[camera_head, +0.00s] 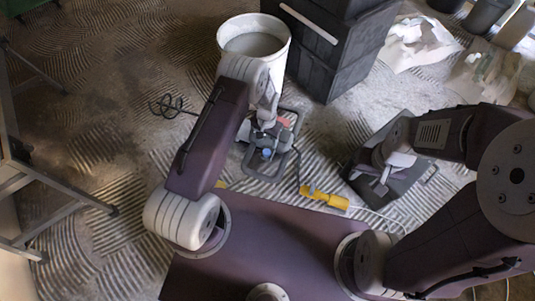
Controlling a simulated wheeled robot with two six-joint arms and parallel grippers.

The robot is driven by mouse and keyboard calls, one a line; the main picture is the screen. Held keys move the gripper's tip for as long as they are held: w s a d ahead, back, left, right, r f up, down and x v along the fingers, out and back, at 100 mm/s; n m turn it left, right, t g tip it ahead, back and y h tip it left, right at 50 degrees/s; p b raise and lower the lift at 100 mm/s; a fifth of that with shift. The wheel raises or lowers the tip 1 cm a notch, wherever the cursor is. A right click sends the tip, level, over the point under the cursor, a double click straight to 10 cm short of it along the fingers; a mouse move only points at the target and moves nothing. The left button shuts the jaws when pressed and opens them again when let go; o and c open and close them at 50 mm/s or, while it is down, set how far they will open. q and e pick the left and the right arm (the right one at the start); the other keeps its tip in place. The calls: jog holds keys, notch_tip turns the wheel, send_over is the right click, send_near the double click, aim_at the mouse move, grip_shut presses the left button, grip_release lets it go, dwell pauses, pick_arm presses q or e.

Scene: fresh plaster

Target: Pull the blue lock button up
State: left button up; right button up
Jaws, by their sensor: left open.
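The blue lock button (267,154) is a small blue spot on a grey and red power mixer (284,123) with a rounded handle frame, lying on the floor. My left gripper (264,126) is open, just above the mixer body and close to the blue button in the picture. Whether it touches the mixer cannot be told. My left wrist hides part of the mixer. My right gripper (384,178) is off to the right, apart from the mixer, over a dark flat object (408,180); its jaws are too unclear to judge.
A mixing paddle (172,106) sticks out to the left of the mixer. A white bucket (226,36) stands behind it, with black crates (335,45) to the right. A yellow connector (325,198) and cable lie in front. Combed plaster floor is open at left.

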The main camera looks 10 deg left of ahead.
aim_at(267, 152)
pick_arm(q)
notch_tip(267, 152, down, 9)
jog(key=b, duration=0.6)
jog(key=shift+b, duration=0.35)
jog(key=shift+r, duration=0.1)
jog(key=shift+c, duration=0.3)
grip_shut()
jog(key=shift+r, duration=0.1)
